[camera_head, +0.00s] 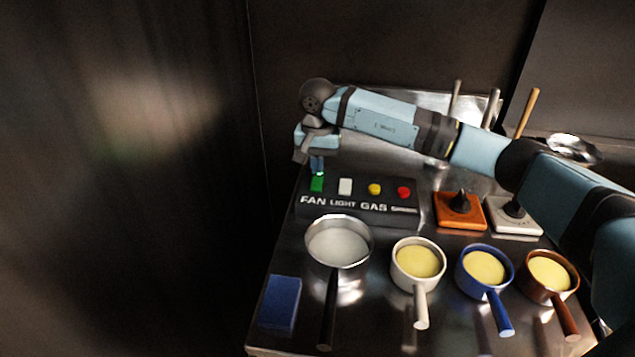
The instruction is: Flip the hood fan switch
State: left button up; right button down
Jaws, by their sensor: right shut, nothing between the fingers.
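A dark control box (335,214) stands on the steel counter, with the labels FAN, LIGHT and GAS on its front. The green fan switch (316,184) is at the box's left end, above the word FAN. My right gripper (318,172) is shut and empty, pointing down at the green switch. Its fingertips are at the top of the switch; I cannot tell whether they touch it. The gripper hides part of the switch's upper end. My left gripper is not in view.
A white switch (345,186), a yellow button (375,189) and a red button (403,192) sit right of the green switch. A steel pan (338,250), several small pots, a blue block (280,303) and an orange-based control (460,210) crowd the counter. A dark wall fills the left.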

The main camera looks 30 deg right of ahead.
aim_at(318, 179)
jog(key=shift+f+b, duration=0.3)
jog(key=shift+f, duration=0.2)
jog(key=shift+f+b, duration=0.35)
jog(key=shift+f, duration=0.15)
jog(key=shift+f, duration=0.3)
dwell(0.4)
jog(key=shift+r, duration=0.1)
jog(key=shift+r, duration=0.6)
jog(key=shift+r+p, duration=0.95)
jog(key=shift+r, duration=0.8)
notch_tip(318, 179, up, 2)
jog(key=shift+p, duration=0.4)
